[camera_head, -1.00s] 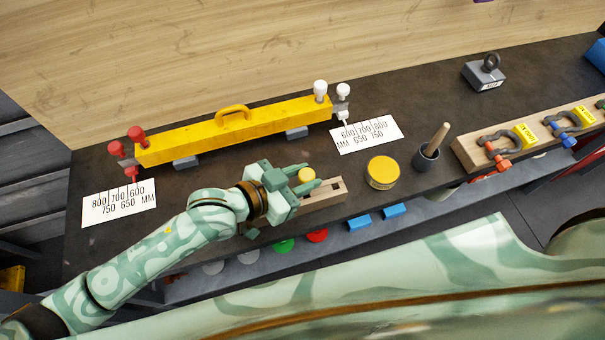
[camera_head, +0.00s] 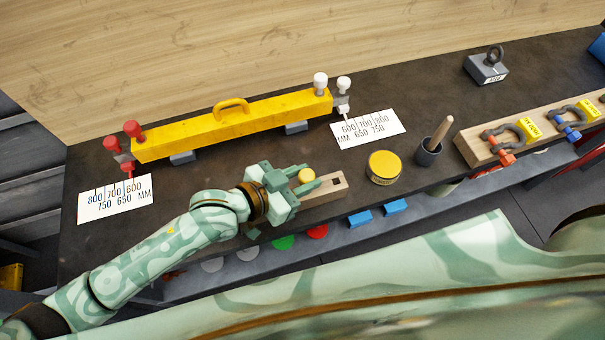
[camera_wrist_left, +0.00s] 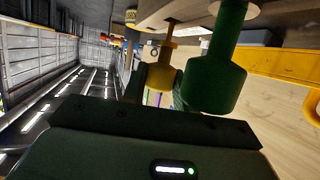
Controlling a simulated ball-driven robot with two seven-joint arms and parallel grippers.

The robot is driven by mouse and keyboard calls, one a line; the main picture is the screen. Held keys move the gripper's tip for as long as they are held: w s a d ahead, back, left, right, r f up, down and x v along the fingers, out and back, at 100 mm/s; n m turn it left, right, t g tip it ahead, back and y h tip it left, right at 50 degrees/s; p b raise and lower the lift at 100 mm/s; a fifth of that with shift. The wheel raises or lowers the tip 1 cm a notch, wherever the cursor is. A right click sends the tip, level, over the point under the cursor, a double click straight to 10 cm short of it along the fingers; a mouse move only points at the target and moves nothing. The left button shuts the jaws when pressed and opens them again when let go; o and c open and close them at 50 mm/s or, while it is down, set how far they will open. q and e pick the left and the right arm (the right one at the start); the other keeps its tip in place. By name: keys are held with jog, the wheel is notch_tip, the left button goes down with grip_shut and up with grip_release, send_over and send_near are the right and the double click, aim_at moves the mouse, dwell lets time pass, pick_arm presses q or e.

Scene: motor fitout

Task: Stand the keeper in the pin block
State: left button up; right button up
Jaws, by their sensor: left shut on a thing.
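The keeper is a yellow piece with a round head (camera_head: 306,175), held between the fingers of my left gripper (camera_head: 305,184). In the left wrist view the keeper (camera_wrist_left: 160,77) shows a thinner stem that points at the wooden pin block (camera_wrist_left: 150,14). The stem's end meets or nearly meets the block's face; I cannot tell how deep it sits. In the head view the pin block (camera_head: 334,187) lies under and just right of the fingers, with a dark square hole showing at its right end. My right gripper is not in view.
A yellow lifting beam (camera_head: 235,127) lies behind my left gripper. A yellow-lidded tin (camera_head: 384,168) and a dark pot with a wooden handle (camera_head: 429,152) stand right of the block. A wooden rack (camera_head: 478,150) holds shackles. The bench's front edge is close to the block.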

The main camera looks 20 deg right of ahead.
pick_arm(q)
jog(key=shift+f, duration=0.25)
jog(key=o, duration=1)
jog(key=shift+f, duration=0.1)
jog(key=shift+a, duration=0.1)
jog(key=p+v, duration=0.1)
jog(key=v, duration=1.5)
jog(key=shift+s+r+p, duration=0.1)
jog(key=shift+r+p, duration=0.1)
jog(key=shift+p, duration=0.2)
